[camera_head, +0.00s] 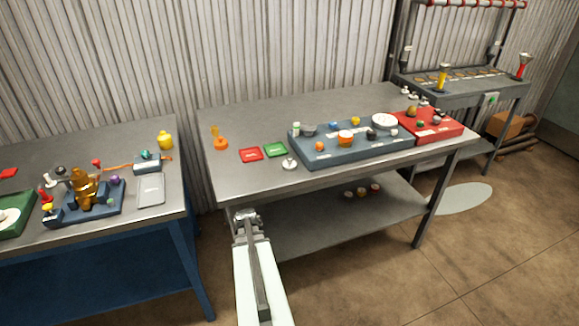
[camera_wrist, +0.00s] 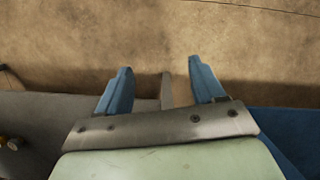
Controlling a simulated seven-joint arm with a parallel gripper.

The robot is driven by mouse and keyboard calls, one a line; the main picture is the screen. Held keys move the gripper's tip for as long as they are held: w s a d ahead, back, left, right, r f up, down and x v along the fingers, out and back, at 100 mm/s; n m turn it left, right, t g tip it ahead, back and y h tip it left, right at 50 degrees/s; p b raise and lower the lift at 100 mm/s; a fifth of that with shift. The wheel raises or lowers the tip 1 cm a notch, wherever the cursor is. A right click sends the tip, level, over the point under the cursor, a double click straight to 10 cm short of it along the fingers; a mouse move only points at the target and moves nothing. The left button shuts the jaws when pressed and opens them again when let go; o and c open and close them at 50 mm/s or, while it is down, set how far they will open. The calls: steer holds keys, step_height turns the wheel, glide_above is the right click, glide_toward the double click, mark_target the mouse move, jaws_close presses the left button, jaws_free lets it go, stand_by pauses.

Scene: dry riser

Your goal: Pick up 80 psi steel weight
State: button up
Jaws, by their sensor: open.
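A small silver knobbed weight (camera_head: 290,163) stands on the middle table near its front edge, beside a blue tray. Several other small silver pieces (camera_head: 422,101) stand at the back right, near a red tray. Their markings are too small to read, so I cannot tell which is the 80 psi steel weight. My gripper (camera_wrist: 160,66) is open and empty, with its two blue fingers apart. In the head view, my arm reaches up to the front left of the middle table, and its fingertips cannot be made out. No weight shows between the fingers.
The blue tray (camera_head: 350,155) holds several small items. The red tray (camera_head: 438,131) adjoins it on the right. Red (camera_head: 250,154) and green (camera_head: 275,150) cards and an orange item (camera_head: 221,143) lie left. A cluttered table (camera_head: 165,212) stands left. The middle table's back left is clear.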

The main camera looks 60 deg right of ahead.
steer(key=s+d+r+m+t+h, duration=0.15)
steer(key=s+d+r, duration=0.25)
steer(key=d+r, duration=0.4)
steer(key=s+d+r+m, duration=0.2)
steer(key=s+d+r, duration=0.3)
steer(key=d+r, duration=0.25)
steer(key=s+d+r+m+h, duration=0.1)
steer(key=s+d+r, duration=0.3)
steer(key=d+r, duration=0.35)
steer(key=shift+m+t+h, duration=0.45)
steer(key=shift+m+h, duration=0.2)
steer(key=w+r, duration=0.1)
steer(key=r, duration=0.1)
steer(key=w+d+r, duration=0.1)
steer(key=r, duration=0.2)
steer(key=w+d+r, duration=0.1)
steer(key=w+r, duration=0.1)
steer(key=r, duration=0.1)
steer(key=shift+d, duration=0.1)
steer(key=m+t+h, duration=0.1)
glide_toward(290, 158)
steer(key=shift+m+t, duration=0.3)
steer(key=x, duration=0.5)
steer(key=shift+f, duration=0.1)
steer(key=shift+x, duration=2.75)
steer(key=shift+s+d, duration=0.1)
steer(key=shift+s, duration=0.05)
steer(key=c, duration=1.1)
